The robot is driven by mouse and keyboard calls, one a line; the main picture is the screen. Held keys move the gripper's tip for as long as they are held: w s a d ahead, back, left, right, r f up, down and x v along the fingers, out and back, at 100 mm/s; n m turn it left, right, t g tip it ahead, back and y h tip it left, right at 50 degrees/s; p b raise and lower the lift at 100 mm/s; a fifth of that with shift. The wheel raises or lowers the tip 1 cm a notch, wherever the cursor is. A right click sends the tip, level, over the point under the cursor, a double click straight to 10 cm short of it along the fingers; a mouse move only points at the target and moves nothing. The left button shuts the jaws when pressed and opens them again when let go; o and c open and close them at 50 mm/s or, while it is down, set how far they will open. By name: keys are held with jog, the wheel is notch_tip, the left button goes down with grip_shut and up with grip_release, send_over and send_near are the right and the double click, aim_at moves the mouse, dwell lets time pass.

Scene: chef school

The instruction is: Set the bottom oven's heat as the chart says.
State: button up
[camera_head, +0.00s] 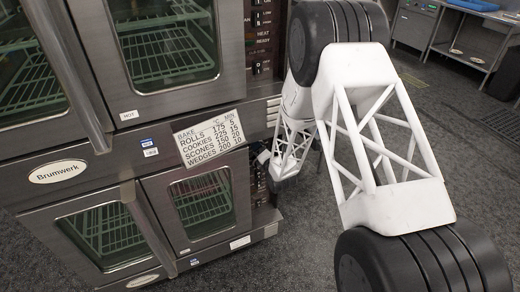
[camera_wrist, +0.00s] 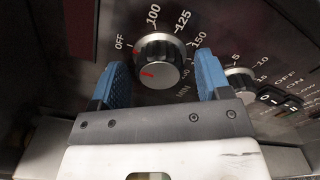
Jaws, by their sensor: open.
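The heat knob (camera_wrist: 160,62), black with a silver face, is on the dark control panel, with OFF, 100, 125 and 150 around it. Its red marks point up-left, roughly toward OFF. My gripper (camera_wrist: 160,72) is open, with a blue finger on each side of the knob; I cannot tell whether they touch it. The bottom oven (camera_head: 160,187) is in the head view, its panel largely hidden by my arm. The chart (camera_head: 211,137) hangs tilted above it and seems to list rolls 175, cookies 225, scones 250 and wedges 200, with minutes.
A smaller timer knob (camera_wrist: 240,80) and an OFF/ON switch (camera_wrist: 280,97) sit right of the heat knob. The top oven (camera_head: 165,45) stands above the bottom one. A steel table (camera_head: 455,38) is at the back right. Grey floor lies open between.

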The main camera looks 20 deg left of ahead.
jog(key=shift+w+a, duration=0.25)
jog(key=shift+w, duration=0.05)
jog(key=c, duration=0.7)
